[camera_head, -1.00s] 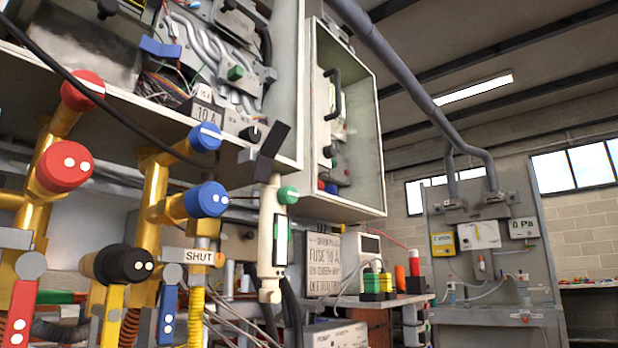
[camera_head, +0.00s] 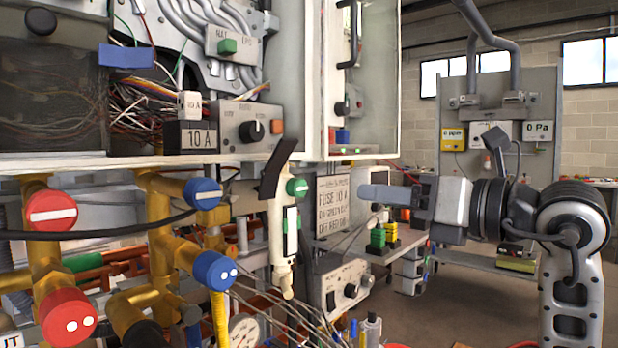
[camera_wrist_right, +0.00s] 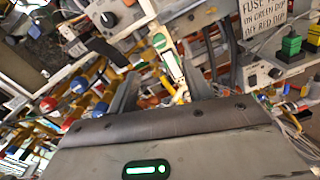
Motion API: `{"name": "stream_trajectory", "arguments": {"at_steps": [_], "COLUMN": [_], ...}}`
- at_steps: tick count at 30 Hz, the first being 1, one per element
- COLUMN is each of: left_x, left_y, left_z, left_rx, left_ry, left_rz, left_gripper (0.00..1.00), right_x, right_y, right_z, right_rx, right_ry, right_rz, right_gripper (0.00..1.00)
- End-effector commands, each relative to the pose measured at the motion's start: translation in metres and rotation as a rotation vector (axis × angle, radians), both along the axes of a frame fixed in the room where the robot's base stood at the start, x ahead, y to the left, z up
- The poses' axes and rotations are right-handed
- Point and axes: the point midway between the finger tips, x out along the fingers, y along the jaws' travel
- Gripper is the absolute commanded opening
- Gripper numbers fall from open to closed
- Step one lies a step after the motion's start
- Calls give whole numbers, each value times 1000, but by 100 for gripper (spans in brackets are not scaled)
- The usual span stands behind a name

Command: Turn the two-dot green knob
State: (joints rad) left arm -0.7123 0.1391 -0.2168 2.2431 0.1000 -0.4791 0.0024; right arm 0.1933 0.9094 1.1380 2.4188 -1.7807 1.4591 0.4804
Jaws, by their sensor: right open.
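A round green knob (camera_head: 296,187) with a short white bar-like mark sits on the upper part of a white upright valve body (camera_head: 281,235). I cannot make out two dots on any green knob. The knob also shows in the right wrist view (camera_wrist_right: 159,41), beyond my fingers. My right gripper (camera_head: 372,193) reaches in from the right, to the right of the knob and apart from it. In the right wrist view its two fingers are spread, with nothing held between them (camera_wrist_right: 163,88). My left gripper is not in view.
Red knobs (camera_head: 66,316) and blue knobs (camera_head: 214,270) sit on yellow pipes at left. A black lever (camera_head: 276,168) rises beside the green knob. A cabinet with a black dial (camera_head: 251,131) hangs above. Below are loose wires and a box with dials (camera_head: 342,290).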

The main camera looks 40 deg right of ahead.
Motion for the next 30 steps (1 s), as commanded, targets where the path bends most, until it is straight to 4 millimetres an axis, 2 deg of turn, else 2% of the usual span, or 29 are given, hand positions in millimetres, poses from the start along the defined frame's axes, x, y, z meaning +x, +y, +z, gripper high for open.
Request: {"name": "stream_trajectory", "arguments": {"at_steps": [12,18,24,30], "left_x": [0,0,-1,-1], "left_y": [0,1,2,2], "left_z": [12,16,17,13], "left_rx": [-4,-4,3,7], "left_ry": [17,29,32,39], "left_rz": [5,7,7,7], "left_gripper": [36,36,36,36], "right_x": [90,123,139,141], "right_y": [9,11,13,13], "right_z": [1,2,0,-1], "right_rx": [-2,-1,-2,-2], "right_ry": [6,2,0,0], "right_rz": [5,5,5,5], "right_gripper": [50,50,50,50]}}
